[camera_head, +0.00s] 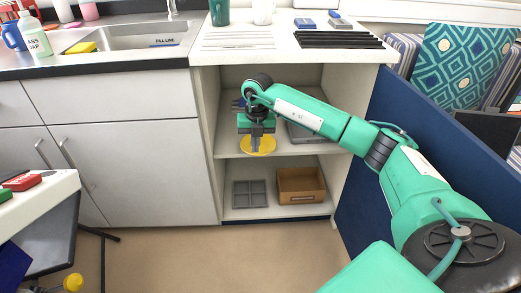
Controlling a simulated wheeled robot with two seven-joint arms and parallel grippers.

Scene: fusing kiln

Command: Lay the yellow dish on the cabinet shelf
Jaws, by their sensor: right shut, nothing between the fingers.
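The yellow dish (267,146) shows at the upper shelf (228,146) of the open cabinet, near its front edge, and appears to lie flat on it. My right gripper (255,148) points down at the dish, its fingers overlapping the dish in the picture. The fingers are shut with nothing between them. I cannot tell whether they touch the dish. The gripper hides the back part of the dish. My left gripper is out of view.
A grey tray (303,134) lies right of the dish on the same shelf. Below are a grey divided tray (250,194) and a brown box (301,184). The countertop (290,52) overhangs the shelf, and a blue panel (375,165) stands at the right.

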